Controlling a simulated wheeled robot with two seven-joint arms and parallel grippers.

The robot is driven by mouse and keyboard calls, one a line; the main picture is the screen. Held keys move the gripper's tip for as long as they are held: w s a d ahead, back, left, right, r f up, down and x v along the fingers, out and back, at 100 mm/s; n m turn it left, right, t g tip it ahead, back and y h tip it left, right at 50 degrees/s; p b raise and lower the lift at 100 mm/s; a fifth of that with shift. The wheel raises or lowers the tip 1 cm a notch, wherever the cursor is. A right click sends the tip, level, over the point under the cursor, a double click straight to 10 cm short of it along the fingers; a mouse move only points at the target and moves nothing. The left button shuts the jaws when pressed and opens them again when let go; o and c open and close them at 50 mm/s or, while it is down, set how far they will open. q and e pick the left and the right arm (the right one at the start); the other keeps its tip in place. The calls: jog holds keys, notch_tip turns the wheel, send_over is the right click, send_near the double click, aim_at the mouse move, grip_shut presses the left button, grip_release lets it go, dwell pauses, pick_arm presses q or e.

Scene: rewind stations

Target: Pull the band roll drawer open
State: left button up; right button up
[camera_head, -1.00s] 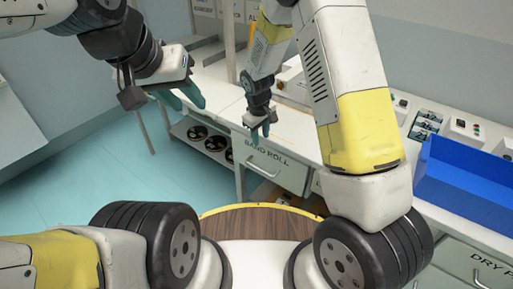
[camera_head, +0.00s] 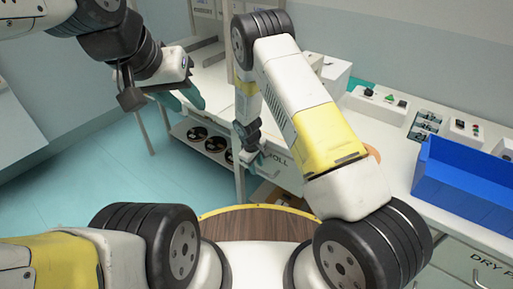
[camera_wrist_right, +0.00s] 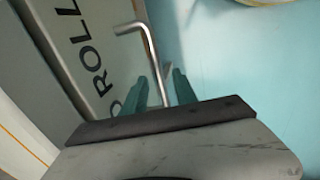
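The band roll drawer (camera_head: 287,172) has a pale grey front under the bench top, partly hidden behind my right arm. Only part of its lettering shows in the head view. In the right wrist view its front (camera_wrist_right: 75,60) and its bent metal handle (camera_wrist_right: 148,50) are close. My right gripper (camera_head: 246,161) is at the left part of the drawer front. In the wrist view its teal fingers (camera_wrist_right: 160,90) stand apart, with the handle bar between them and gaps visible. The drawer looks shut. My left gripper (camera_head: 182,98) is open and empty, in the air left of the bench.
A blue bin (camera_head: 465,180) stands on the bench at right, near small control boxes (camera_head: 385,96). A shelf with several dark rolls (camera_head: 200,134) is left of the drawer. A cardboard box (camera_head: 266,190) is below the drawer. The teal floor (camera_head: 100,165) at left is clear.

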jog(key=shift+f, duration=0.1)
grip_shut()
dwell(1.4)
